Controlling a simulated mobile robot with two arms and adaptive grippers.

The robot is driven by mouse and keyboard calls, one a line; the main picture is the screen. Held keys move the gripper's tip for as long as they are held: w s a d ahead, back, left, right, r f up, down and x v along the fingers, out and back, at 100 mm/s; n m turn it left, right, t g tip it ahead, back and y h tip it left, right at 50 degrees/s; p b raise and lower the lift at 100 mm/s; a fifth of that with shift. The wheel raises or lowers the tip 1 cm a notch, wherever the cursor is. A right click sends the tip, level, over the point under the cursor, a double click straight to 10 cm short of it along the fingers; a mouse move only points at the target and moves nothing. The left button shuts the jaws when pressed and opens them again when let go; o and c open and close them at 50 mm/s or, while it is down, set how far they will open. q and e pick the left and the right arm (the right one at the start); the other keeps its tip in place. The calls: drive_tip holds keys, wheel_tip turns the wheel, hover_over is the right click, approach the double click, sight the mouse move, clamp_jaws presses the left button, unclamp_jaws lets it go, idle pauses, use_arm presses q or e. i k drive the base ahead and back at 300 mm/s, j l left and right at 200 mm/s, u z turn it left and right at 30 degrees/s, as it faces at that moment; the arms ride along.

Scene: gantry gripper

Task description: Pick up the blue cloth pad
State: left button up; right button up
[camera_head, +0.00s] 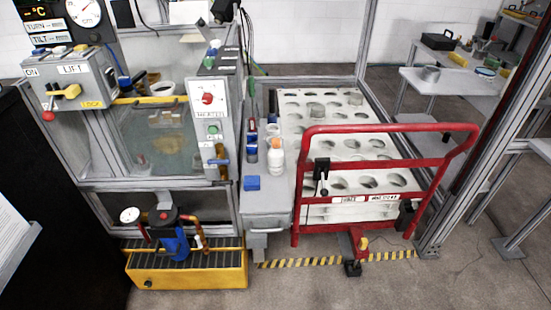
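A small blue pad (251,183), likely the cloth pad, lies on the near left part of the narrow grey cabinet top (268,202). It sits apart from the white bottle (276,158) behind it. Its cloth texture is too small to make out. Neither of my grippers shows in the head view.
Left of the pad stands a grey control panel (210,110) with a blue-handled lever. Right of it is a red tubular gate (385,162) before a white perforated rack (345,115). A yellow base (190,268) with pipework stands low left. Open floor lies in front.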

sight(250, 184)
drive_tip(key=l+u, duration=0.6)
drive_tip(key=u, duration=0.15)
drive_tip(key=l+u, duration=0.4)
drive_tip(key=j, duration=0.1)
